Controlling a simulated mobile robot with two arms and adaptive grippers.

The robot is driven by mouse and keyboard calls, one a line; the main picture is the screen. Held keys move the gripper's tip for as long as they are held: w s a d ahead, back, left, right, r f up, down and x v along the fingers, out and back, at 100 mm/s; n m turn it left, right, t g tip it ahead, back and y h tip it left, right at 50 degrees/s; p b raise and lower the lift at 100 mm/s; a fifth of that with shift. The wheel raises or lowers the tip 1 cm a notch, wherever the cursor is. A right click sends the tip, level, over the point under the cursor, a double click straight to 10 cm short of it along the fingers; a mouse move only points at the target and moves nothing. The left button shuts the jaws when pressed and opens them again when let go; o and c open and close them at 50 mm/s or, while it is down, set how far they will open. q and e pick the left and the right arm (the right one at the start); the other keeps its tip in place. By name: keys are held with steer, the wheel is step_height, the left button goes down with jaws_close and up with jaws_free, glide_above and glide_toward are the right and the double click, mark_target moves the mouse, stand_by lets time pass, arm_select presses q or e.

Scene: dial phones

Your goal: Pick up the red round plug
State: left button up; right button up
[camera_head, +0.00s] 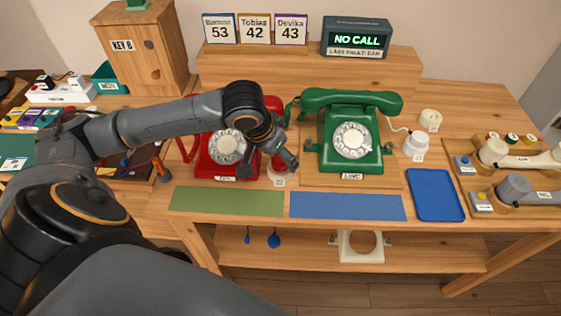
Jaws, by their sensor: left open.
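My left gripper (283,153) is open, just right of the red phone (226,148), its fingers pointing down and right. A small red piece (278,164) shows beside and below the fingers, above a pale labelled base (279,180). It may be the red round plug, but the gripper partly covers it, and I cannot tell whether they touch. My right gripper is not in view.
The green phone (351,140) stands close to the right of my left gripper. Green (228,201) and blue (347,206) mats lie along the front edge. A blue tray (435,195) lies to the right. A wooden cabinet (146,50) stands at the back left.

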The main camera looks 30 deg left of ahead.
arm_select(q)
steer(key=shift+w+f, duration=0.15)
steer(key=shift+f, duration=0.3)
steer(key=shift+c, duration=0.2)
steer(key=c, duration=1.1)
steer(key=shift+r, duration=0.15)
